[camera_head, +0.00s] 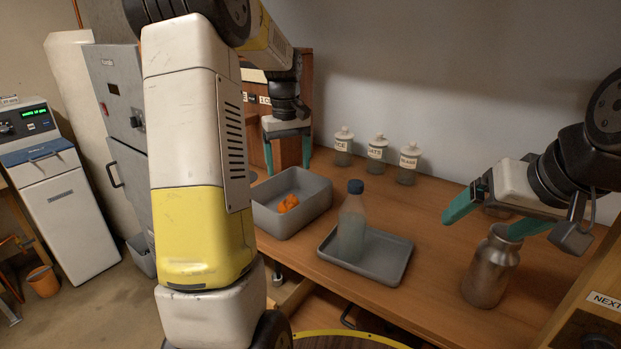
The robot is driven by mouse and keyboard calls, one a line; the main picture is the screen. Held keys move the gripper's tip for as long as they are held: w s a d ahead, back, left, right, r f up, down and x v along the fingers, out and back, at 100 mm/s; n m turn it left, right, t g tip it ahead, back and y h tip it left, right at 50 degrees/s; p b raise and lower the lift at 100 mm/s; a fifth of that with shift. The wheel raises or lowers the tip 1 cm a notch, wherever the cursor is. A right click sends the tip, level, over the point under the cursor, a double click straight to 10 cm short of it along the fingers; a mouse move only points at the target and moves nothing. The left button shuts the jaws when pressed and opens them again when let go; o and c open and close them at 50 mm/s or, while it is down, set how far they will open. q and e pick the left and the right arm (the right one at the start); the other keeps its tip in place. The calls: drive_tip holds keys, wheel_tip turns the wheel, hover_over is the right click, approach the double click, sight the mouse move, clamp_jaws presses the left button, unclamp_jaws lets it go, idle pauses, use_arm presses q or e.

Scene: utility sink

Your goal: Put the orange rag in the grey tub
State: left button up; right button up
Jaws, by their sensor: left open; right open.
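The orange rag (288,203) lies crumpled inside the grey tub (318,205), on its floor. The tub stands on the wooden counter near its left end. My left gripper (288,163) is above the back of the tub, pointing down, with its teal fingers apart and nothing seen between them; it is apart from the rag. My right gripper (492,220) is open over the right part of the counter, close to a metal bottle. My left arm covers part of the view left of the tub.
A clear bottle with a blue cap (352,222) stands on a grey tray (390,262) right of the tub. A metal bottle (490,268) stands near the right gripper. Labelled jars (377,155) line the wall. Counter (440,240) between tray and metal bottle is clear.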

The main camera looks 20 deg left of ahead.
use_arm(q)
drive_tip(key=s+d+r+m+t, duration=0.35)
drive_tip(key=s+d+r, duration=0.35)
drive_tip(key=s, duration=0.4)
drive_tip(key=s+d+m+t+h, duration=0.1)
drive_tip(key=s+d+m, duration=0.1)
drive_tip(key=s, duration=0.4)
drive_tip(key=s+d+m+t+h, duration=0.1)
drive_tip(key=s+d+m, duration=0.1)
drive_tip(key=s, duration=0.5)
drive_tip(key=shift+s+d+r+m, duration=0.2)
drive_tip(key=shift+d+m, duration=0.15)
drive_tip(key=shift+d, duration=0.15)
drive_tip(key=shift+t, duration=0.25)
